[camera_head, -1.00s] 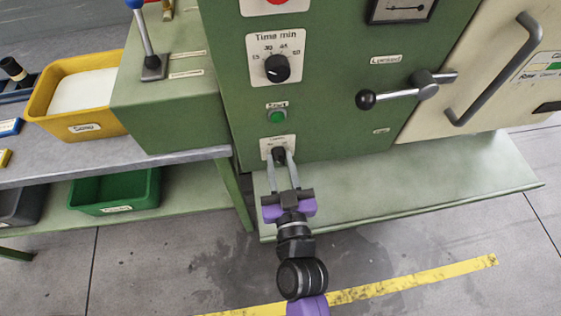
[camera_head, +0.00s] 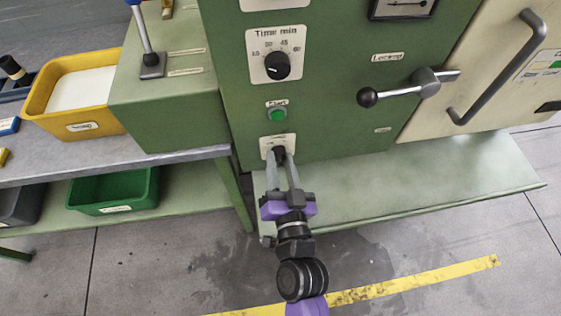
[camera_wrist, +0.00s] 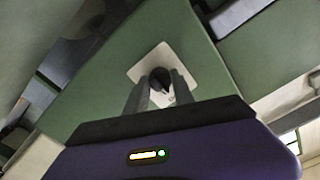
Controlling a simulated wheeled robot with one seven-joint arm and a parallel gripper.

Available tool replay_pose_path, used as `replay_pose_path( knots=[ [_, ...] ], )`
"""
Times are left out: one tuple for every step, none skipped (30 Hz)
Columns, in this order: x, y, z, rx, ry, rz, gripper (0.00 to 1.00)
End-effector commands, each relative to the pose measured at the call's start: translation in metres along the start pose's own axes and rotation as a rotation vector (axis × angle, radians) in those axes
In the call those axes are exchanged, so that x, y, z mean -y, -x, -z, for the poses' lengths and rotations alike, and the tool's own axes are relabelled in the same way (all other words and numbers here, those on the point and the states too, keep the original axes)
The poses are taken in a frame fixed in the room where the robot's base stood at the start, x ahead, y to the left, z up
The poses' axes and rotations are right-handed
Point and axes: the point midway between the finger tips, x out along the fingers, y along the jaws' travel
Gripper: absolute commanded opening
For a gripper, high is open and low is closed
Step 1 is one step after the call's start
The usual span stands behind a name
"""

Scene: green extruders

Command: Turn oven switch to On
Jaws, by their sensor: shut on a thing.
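The oven switch (camera_head: 279,153) is a small black knob on a white plate at the bottom of the green oven front (camera_head: 340,110). My gripper (camera_head: 281,160) reaches up to it from below, its two grey fingers shut on the knob, one on each side. In the wrist view the dark knob (camera_wrist: 160,76) shows between the fingertips (camera_wrist: 160,88) in front of the white plate. The fingers hide part of the knob and its label, and I cannot read its setting.
A green start button (camera_head: 277,114) and the time dial (camera_head: 277,66) are above the switch. A black-knobbed lever (camera_head: 410,88) sticks out at the right. A pale green ledge (camera_head: 420,185) runs below. A bench with a yellow bin (camera_head: 75,95) is at the left.

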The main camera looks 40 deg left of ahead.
Motion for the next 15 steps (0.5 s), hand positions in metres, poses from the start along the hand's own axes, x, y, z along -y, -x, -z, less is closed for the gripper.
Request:
replay_pose_path(
  knots=[
    [-0.001, 0.0004, -0.0004, 0.0, -0.046, -0.002, 0.0],
    [-0.0012, 0.0004, -0.0002, 0.0, -0.074, -0.002, 0.0],
    [-0.0009, 0.0004, -0.0003, 0.0, -0.113, -0.002, 0.0],
    [-0.0007, 0.0004, -0.0003, 0.0, -0.141, -0.002, 0.0],
    [-0.0007, 0.0004, -0.0002, 0.0, -0.169, -0.002, 0.0],
    [-0.0006, 0.0004, -0.0002, 0.0, -0.205, -0.002, 0.0],
    [-0.0005, 0.0004, -0.0001, 0.0, -0.231, -0.002, 0.0],
    [-0.0004, 0.0004, -0.0002, 0.0, -0.258, -0.001, 0.0],
    [-0.0001, 0.0004, -0.0002, 0.001, -0.293, -0.001, 0.0],
    [-0.0002, 0.0004, -0.0001, 0.001, -0.317, -0.001, 0.0],
    [-0.0003, 0.0004, 0.0, 0.0, -0.34, -0.002, 0.0],
    [0.0, 0.0004, -0.0001, 0.001, -0.37, -0.001, 0.0],
    [0.0003, 0.0004, -0.0001, 0.001, -0.392, -0.001, 0.0],
    [0.0003, 0.0004, -0.0001, 0.001, -0.413, -0.001, 0.0],
    [0.0001, 0.0005, 0.0, 0.001, -0.439, -0.001, 0.0]
  ],
)
